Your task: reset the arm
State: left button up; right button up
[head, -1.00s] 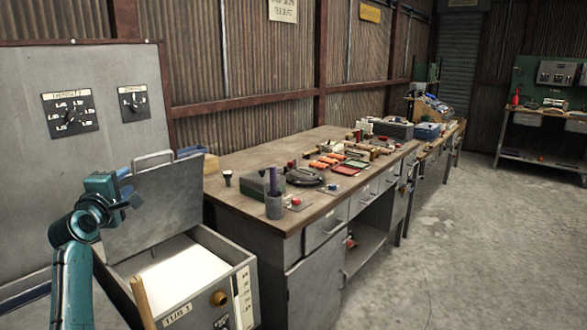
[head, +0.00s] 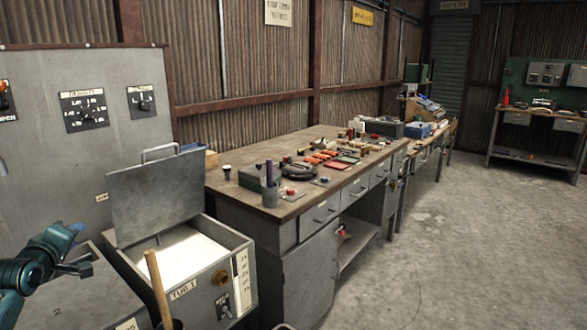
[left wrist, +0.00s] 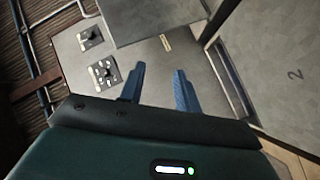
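My left gripper (head: 82,252) is at the lower left of the head view, in front of the grey panel and above a closed grey lid marked 2. In the left wrist view its two blue fingers (left wrist: 158,88) stand apart with nothing between them. The grey control panel (left wrist: 75,58) with two dials lies beyond the fingers. My right gripper is not in either view.
A grey tub (head: 226,268) labelled TUB 1 has its lid (head: 160,200) raised and white contents inside. A wooden handle (head: 158,285) stands in front of it. A workbench (head: 235,190) with several small items runs along the wall. The concrete floor (head: 450,240) at right is clear.

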pick_arm(q)
jog(key=s+a+f+m+g+y, duration=0.1)
jog(key=s+a+f+m+g, duration=0.25)
jog(key=s+a+f, duration=0.25)
notch_tip(320, 180, up, 6)
jog(key=w+f+m+t+y, duration=0.15)
jog(key=m+t, duration=0.25)
jog(key=m, duration=1.2)
jog(key=s+d+f+g+h, duration=0.1)
jog(key=s+d+f+h, duration=0.3)
jog(key=d+f, duration=0.7)
jog(key=s+d+f+g+h, duration=0.2)
jog(key=s+d+f, duration=0.4)
jog(key=d+f, duration=0.5)
jog(key=s+d+f+n+g+h, duration=0.1)
jog(key=s+d+f, duration=0.1)
jog(key=s+d, duration=0.7)
jog(key=s+d+f+n+g+h, duration=0.1)
jog(key=s+d+f+n+h, duration=0.1)
jog(key=s+d, duration=0.7)
jog(key=shift+d+f, duration=0.65)
jog(key=shift+d, duration=0.45)
